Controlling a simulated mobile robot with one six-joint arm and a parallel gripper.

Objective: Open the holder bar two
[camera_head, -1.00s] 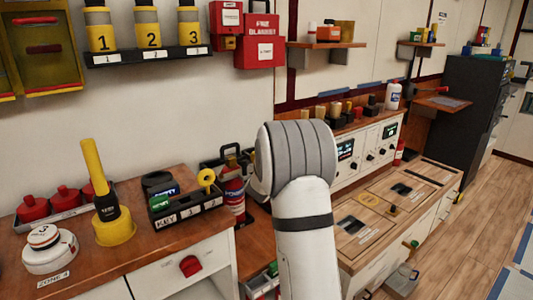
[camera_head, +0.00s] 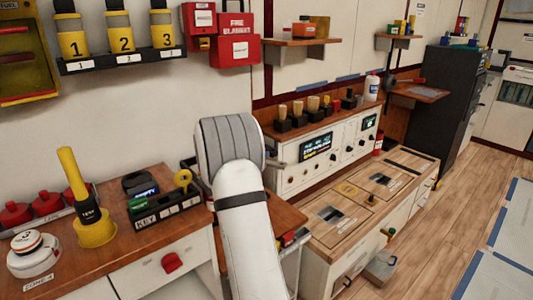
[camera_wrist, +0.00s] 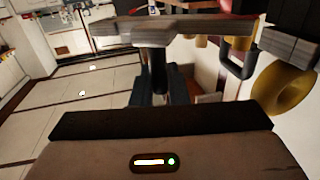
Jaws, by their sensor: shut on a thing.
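In the head view my arm stands mid-picture and hides my gripper and what it holds. In the wrist view a pale grey bar (camera_wrist: 125,32) crosses the top, with a dark post below it. I take it to be holder bar two, but no label on it can be read. The dark jaws of my gripper (camera_wrist: 160,90) are shut around the post under the bar. How far the bar has swung cannot be told.
The key tray (camera_head: 165,214) and yellow-handled tool (camera_head: 92,228) stand on the left counter. Open floor (camera_head: 440,215) lies to the right.

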